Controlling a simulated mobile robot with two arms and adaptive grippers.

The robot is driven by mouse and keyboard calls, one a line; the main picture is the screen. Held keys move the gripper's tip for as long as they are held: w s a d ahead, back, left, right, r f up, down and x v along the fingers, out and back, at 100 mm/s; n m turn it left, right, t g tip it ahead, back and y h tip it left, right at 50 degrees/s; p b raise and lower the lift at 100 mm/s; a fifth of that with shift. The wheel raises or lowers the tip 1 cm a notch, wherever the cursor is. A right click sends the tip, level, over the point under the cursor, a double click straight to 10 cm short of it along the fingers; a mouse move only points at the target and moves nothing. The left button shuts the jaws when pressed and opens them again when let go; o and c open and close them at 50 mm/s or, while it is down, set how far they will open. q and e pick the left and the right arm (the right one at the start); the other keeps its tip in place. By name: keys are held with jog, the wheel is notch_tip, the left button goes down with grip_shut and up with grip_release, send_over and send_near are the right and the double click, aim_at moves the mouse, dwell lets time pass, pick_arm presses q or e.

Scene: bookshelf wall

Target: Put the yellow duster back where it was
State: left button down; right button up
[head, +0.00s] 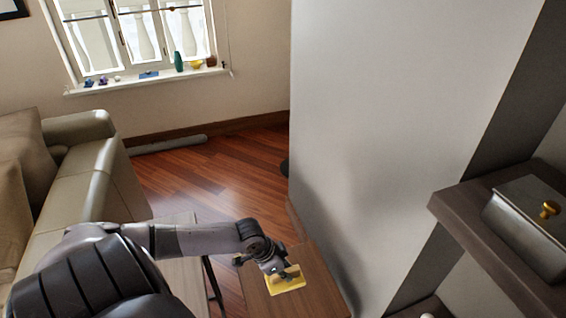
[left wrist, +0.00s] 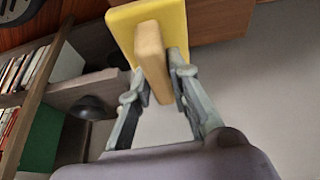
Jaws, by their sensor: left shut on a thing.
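The yellow duster (head: 286,281) has a flat yellow pad and a light wooden grip. My left gripper (head: 275,268) is shut on it, over the brown wooden surface (head: 255,291) at the bottom of the head view. In the left wrist view the fingers of my left gripper (left wrist: 158,82) close on the wooden grip of the duster (left wrist: 117,27), with the yellow pad beyond them. I cannot tell whether the pad touches the surface below. My right gripper is not in view.
A dark shelf (head: 455,214) with a lidded metal box (head: 528,225) juts out at the right. A pale wall panel (head: 385,110) stands beside the wooden surface. A beige sofa (head: 85,185) is at the left. The wooden floor (head: 200,175) behind is mostly clear.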

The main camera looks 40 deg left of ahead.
pick_arm(q)
jog(key=shift+w+a+f, duration=0.1)
jog(key=shift+a+f, duration=0.25)
jog(key=shift+a, duration=0.05)
notch_tip(320, 180, down, 16)
jog(key=b, duration=0.3)
jog(key=shift+r, duration=0.25)
jog(key=shift+f+b, duration=0.85)
jog(key=shift+f, duration=1.05)
jog(key=shift+f, duration=0.15)
jog(key=c, duration=1.5)
grip_release()
